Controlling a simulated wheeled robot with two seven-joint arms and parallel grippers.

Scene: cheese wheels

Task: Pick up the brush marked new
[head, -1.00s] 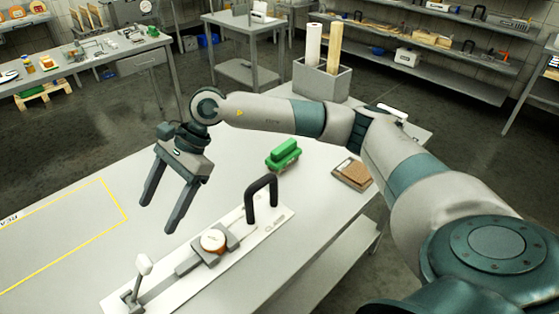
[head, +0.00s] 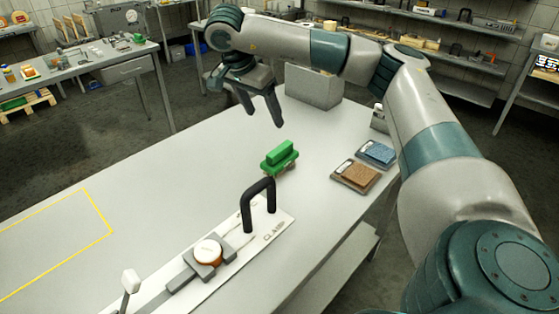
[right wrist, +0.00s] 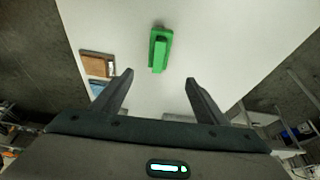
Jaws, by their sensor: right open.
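A green brush (head: 279,157) with a raised green handle lies on the grey-white table, bristles down. It also shows in the right wrist view (right wrist: 159,49), ahead of the fingers and near the middle. I can read no mark on it. My right gripper (head: 265,118) is open and empty, above the table and beyond the brush in the head view. In the right wrist view its two fingers (right wrist: 160,78) are spread wide, with bare table between them. My left gripper is not in view.
A clamp board (head: 272,232) with a black handle and a small round piece (head: 208,251) lies in front of the brush. A brown pad (head: 355,177) and a blue pad (head: 376,153) lie to the right. A grey bin (head: 313,88) stands behind. The table's left side is clear.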

